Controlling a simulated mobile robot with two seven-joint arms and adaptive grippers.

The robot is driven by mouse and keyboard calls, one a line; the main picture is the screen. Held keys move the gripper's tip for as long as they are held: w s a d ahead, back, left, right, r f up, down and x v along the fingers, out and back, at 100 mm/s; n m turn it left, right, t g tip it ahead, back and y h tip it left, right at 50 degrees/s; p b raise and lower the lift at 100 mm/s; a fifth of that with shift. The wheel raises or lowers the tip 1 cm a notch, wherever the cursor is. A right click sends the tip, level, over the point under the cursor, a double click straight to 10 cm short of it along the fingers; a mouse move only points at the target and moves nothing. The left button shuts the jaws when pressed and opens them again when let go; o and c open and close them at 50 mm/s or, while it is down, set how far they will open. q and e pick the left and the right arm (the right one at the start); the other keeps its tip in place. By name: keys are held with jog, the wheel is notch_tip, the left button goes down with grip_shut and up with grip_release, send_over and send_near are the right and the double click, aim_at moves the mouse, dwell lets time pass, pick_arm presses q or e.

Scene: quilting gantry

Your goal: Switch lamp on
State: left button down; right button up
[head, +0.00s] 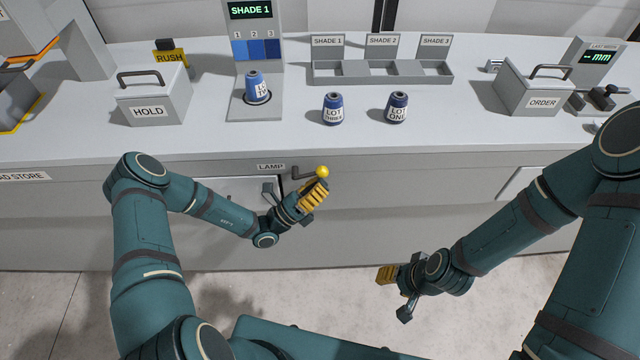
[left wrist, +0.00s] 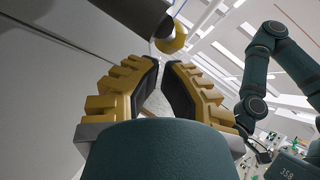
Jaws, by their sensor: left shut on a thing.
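The lamp lever (head: 302,175) is a dark arm with a yellow ball knob (head: 322,172), on the bench's front face beside the LAMP label (head: 270,167). My left gripper (head: 318,183) has its yellow fingers at the knob. In the left wrist view the fingertips (left wrist: 166,64) nearly meet just below the knob (left wrist: 172,40), shut on the lever; the exact contact is partly hidden. My right gripper (head: 385,275) hangs low, in front of the bench and away from the lever; its jaw opening cannot be made out.
The bench top holds a HOLD box (head: 152,100), a shade display (head: 252,50), a three-bay shade rack (head: 382,75), several blue thread cones including LOT ONE (head: 397,108), and an ORDER box (head: 535,92). The floor in front of the bench is clear.

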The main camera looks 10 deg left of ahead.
pick_arm(q)
jog(key=d+f+v, duration=0.1)
jog(key=v, duration=1.1)
jog(key=shift+s+f+b, duration=0.2)
jog(key=shift+s+b, duration=0.05)
jog(key=shift+b, duration=0.15)
